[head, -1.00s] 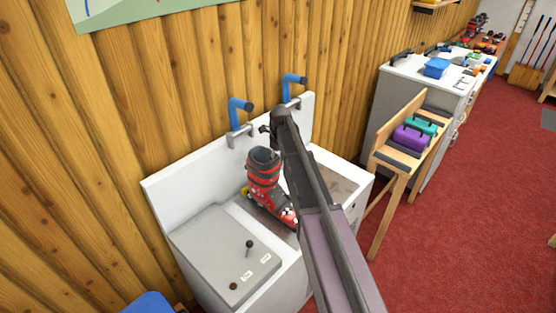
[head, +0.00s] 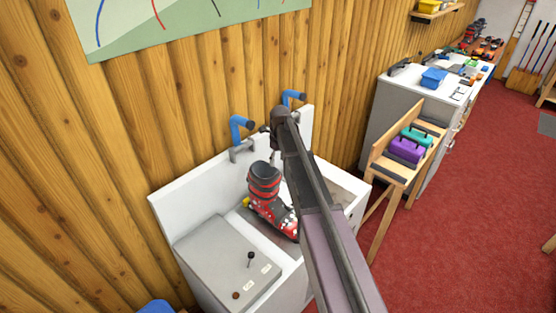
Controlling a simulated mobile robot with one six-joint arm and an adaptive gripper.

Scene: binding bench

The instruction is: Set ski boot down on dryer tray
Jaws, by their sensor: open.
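The red and black ski boot (head: 265,192) stands upright in the recessed grey tray (head: 248,220) of the white unit against the wooden wall. Its toe points to the lower right, toward my arm. My arm crosses in front of the unit and covers part of the tray's right side. My gripper (head: 267,131) is mostly hidden behind my arm's end. Only a small dark part shows, above the boot and apart from it. Nothing is seen in it.
Two blue angled pipes (head: 240,130) rise at the unit's back edge. A grey panel with a black lever (head: 251,260) is at its left. A wooden bench (head: 392,168) with purple and teal cases and a white cabinet (head: 395,108) stand right. Red floor is open beyond.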

